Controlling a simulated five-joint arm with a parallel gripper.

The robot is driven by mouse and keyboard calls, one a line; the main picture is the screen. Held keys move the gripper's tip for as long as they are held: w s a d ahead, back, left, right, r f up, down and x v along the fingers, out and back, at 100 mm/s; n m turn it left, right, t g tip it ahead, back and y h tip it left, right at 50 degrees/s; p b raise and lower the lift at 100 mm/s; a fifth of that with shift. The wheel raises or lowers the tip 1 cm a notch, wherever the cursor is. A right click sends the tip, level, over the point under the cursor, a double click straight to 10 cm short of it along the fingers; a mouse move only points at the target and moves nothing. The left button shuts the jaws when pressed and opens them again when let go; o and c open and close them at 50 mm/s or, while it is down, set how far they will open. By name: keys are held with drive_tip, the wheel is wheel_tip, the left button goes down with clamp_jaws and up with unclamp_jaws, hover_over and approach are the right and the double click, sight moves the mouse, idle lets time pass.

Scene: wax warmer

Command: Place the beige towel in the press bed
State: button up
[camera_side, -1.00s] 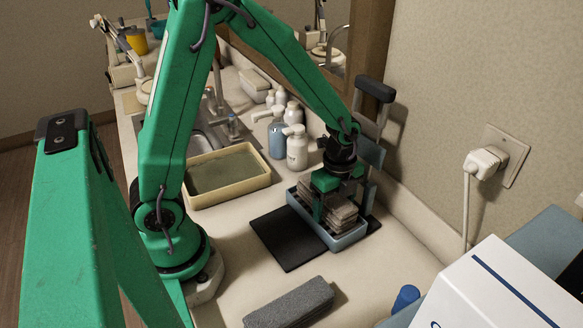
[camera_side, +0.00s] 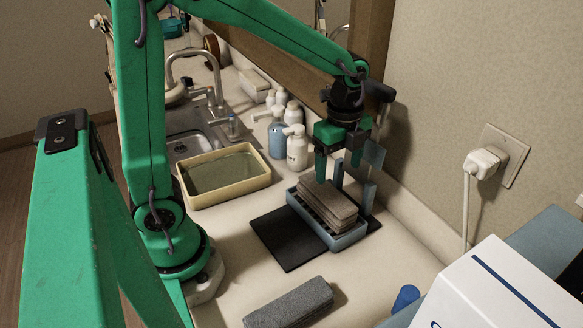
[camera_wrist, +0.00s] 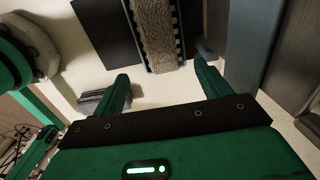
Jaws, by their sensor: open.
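The beige towel (camera_side: 327,204), folded in layers, lies in the blue press bed (camera_side: 348,241) on the counter. The towel's length runs along the bed, and it stands a little above the rim. In the wrist view the towel (camera_wrist: 154,30) shows between the bed's notched side walls (camera_wrist: 180,52). My gripper (camera_side: 338,166) is open and empty, above the towel and apart from it. Its two spread fingers also show in the wrist view (camera_wrist: 165,82).
A black plate (camera_side: 285,243) lies left of the bed, and the press's upright and lever (camera_side: 376,120) stand behind it. A cream basin (camera_side: 222,178) and pump bottles (camera_side: 297,148) stand farther back. Counter between is clear.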

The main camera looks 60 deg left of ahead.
drive_tip(key=shift+r, duration=0.35)
idle(0.4)
drive_tip(key=s+a+r+n+t, duration=0.3)
drive_tip(key=s+r+n+t, duration=0.2)
drive_tip(key=s+n, duration=0.8)
wheel_tip(320, 180, up, 3)
drive_tip(key=n, duration=0.4)
drive_tip(key=shift+f+t, duration=0.15)
drive_tip(key=shift+t, duration=0.15)
